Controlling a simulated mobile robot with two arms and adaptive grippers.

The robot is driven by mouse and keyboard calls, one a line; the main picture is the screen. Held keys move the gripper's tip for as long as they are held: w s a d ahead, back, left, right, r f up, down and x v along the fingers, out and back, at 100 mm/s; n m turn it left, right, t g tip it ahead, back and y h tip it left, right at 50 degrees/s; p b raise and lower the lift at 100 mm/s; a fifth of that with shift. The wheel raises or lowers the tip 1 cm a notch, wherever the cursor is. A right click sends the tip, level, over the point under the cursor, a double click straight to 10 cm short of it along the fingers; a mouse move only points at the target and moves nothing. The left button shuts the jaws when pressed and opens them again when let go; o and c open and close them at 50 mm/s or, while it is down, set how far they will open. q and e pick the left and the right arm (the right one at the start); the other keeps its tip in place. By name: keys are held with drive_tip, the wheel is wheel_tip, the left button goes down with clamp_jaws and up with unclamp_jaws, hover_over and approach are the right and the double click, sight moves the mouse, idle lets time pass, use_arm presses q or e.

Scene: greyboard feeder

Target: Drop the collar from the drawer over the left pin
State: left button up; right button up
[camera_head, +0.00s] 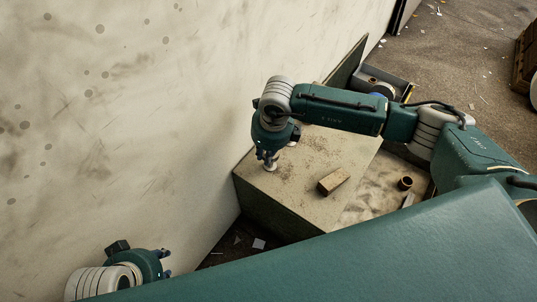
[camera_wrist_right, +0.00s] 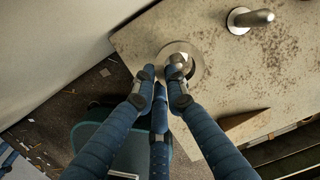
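My right gripper (camera_head: 268,160) points down over the left end of the pale block's top (camera_head: 315,150). In the right wrist view its blue fingers (camera_wrist_right: 162,82) converge, with their tips close together beside the left pin's rounded top (camera_wrist_right: 181,59). A flat grey ring (camera_wrist_right: 193,72) lies around that pin; I cannot tell whether it is a loose collar or the pin's base. A second pin (camera_wrist_right: 250,18) stands clear on a small round base. A brown ring-shaped piece (camera_head: 405,183) lies in the tray-like recess on the right. My left gripper (camera_head: 166,263) is low at the left, open and empty.
A small wooden block (camera_head: 333,181) lies on the pale top; it also shows in the right wrist view (camera_wrist_right: 243,127). A stained wall (camera_head: 130,110) rises close to the block's left. A dark box with parts (camera_head: 385,85) stands behind my right arm.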

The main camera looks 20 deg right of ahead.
drive_tip(key=shift+o, duration=0.5)
wheel_tip(320, 180, down, 4)
drive_tip(key=shift+r+g, duration=0.1)
drive_tip(key=shift+g, duration=0.2)
drive_tip(key=shift+a+r, duration=0.15)
drive_tip(key=shift+r, duration=0.05)
drive_tip(key=shift+w, duration=0.1)
drive_tip(key=shift+r, duration=0.1)
drive_tip(key=shift+r, duration=0.2)
wheel_tip(320, 180, up, 11)
drive_tip(key=s+d, duration=0.1)
drive_tip(key=shift+s+r, duration=0.2)
drive_tip(key=shift+s, duration=0.15)
